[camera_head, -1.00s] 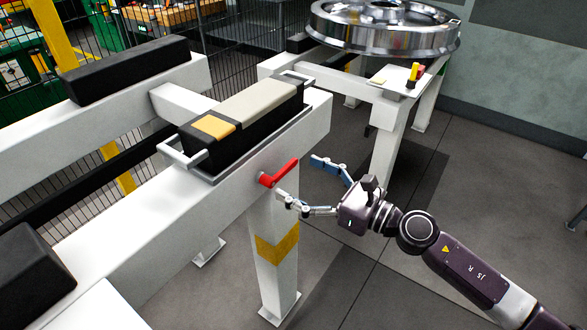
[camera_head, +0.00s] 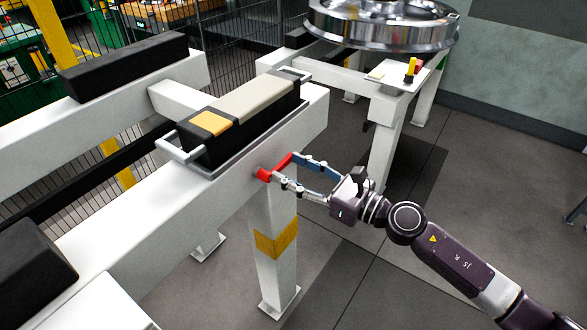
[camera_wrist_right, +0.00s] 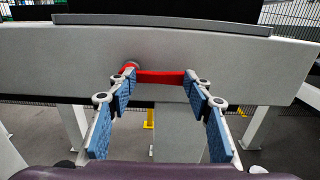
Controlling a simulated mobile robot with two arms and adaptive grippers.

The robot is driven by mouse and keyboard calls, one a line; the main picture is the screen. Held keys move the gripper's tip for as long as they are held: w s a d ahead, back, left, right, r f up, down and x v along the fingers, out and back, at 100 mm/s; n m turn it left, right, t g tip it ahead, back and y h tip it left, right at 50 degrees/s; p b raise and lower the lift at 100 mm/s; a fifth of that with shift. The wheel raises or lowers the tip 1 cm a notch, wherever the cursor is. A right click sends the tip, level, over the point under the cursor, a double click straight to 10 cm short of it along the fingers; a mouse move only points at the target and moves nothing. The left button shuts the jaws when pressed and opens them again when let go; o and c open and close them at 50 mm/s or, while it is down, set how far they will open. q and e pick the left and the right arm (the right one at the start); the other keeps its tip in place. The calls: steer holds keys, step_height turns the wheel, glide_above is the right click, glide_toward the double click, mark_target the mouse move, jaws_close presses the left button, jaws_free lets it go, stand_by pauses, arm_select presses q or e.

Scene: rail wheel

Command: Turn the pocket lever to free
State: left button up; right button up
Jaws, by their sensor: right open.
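The red pocket lever (camera_head: 268,174) sits on the side of the white beam (camera_head: 225,195), above the yellow-banded leg. Its arm points up and right in the head view. In the right wrist view the lever (camera_wrist_right: 160,77) runs nearly level from a round pivot at its left. My right gripper (camera_head: 287,168) is open, with its fingertips at the lever. In the wrist view the lever spans the gap between the two blue-padded fingers (camera_wrist_right: 160,80). I cannot tell whether either finger touches it. My left gripper is not in view.
A black block with beige and orange top (camera_head: 240,108) lies in a grey tray with handles on the beam. A steel rail wheel (camera_head: 385,30) rests on a stand behind. A small shelf (camera_head: 395,80) holds a yellow-and-red item. Open floor lies at the right.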

steer(key=shift+w+r, duration=0.1)
steer(key=shift+r, duration=0.15)
steer(key=c, duration=0.8)
steer(key=shift+w+a, duration=0.1)
steer(key=shift+a, duration=0.05)
